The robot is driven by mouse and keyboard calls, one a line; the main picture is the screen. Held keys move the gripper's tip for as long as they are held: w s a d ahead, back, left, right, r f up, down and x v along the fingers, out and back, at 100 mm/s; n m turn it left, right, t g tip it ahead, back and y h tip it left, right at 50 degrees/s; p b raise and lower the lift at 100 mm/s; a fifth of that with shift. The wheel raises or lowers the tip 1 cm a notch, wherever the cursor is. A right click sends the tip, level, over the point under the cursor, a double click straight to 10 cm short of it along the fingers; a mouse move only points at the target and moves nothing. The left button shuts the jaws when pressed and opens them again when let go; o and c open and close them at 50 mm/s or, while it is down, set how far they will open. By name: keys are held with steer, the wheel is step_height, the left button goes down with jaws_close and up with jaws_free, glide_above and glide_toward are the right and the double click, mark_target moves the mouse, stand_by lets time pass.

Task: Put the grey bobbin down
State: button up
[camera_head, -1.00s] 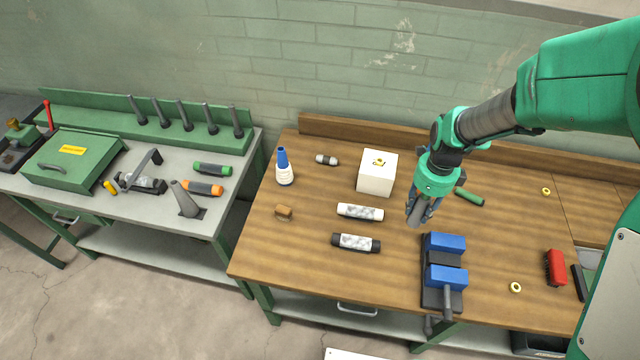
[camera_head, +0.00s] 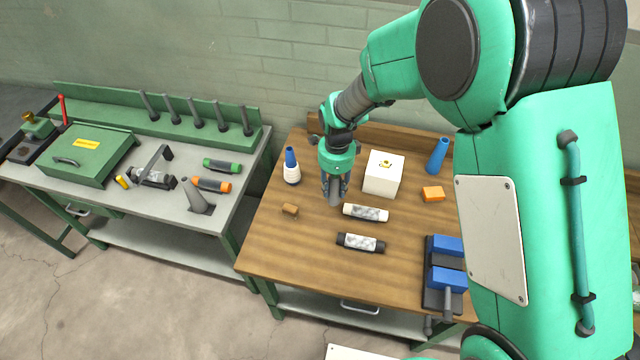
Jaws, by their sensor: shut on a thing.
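My gripper (camera_head: 335,190) is over the wooden bench (camera_head: 310,245), between the blue-capped bottle and the white box. Its fingers point down and are shut on the grey bobbin (camera_head: 334,198). The bobbin shows as a grey, roughly upright piece between the fingers, and the fingers partly hide it. Its lower end is close to the bench top in the picture; I cannot tell whether it touches. A white-ended bobbin (camera_head: 366,213) lies just right of it, and a black-ended bobbin (camera_head: 361,243) lies nearer the front.
A white box (camera_head: 384,175), orange block (camera_head: 433,194), blue cone (camera_head: 438,155) and blue vice (camera_head: 446,262) are to the right. The bench's front left is clear. My arm hides its right side.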

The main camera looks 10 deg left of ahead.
mark_target(333, 196)
steer(key=f, duration=0.5)
steer(key=shift+a, duration=0.2)
steer(key=w+a, duration=0.3)
steer(key=w, duration=0.4)
steer(key=w+a+f+p, duration=0.1)
steer(key=w+a, duration=0.3)
steer(key=w, duration=0.3)
steer(key=shift+a+f, duration=0.25)
steer(key=shift+f, duration=0.05)
steer(key=shift+f, duration=0.1)
steer(key=shift+f, duration=1.6)
steer(key=shift+f, duration=0.2)
